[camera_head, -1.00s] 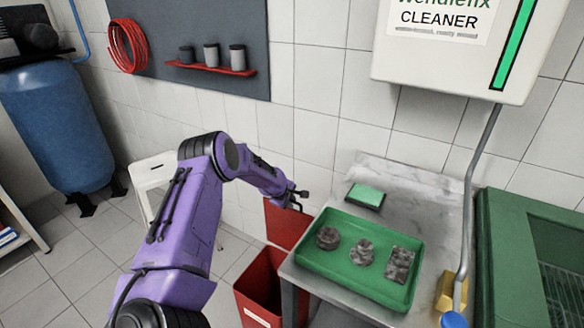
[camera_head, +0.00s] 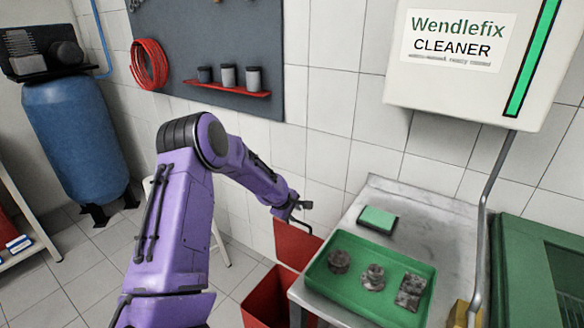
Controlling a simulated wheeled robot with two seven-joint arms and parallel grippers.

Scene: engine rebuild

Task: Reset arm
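My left arm, purple with black joints, comes in from the lower left and bends at a raised elbow. My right gripper is out of view.
A green tray (camera_head: 318,284) on a metal table (camera_head: 440,207) holds several grimy metal parts. A green-topped pad (camera_head: 378,219) lies behind it. The red bin (camera_head: 268,297) with a raised lid stands left of the table. A white cleaner box (camera_head: 465,60) hangs above.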

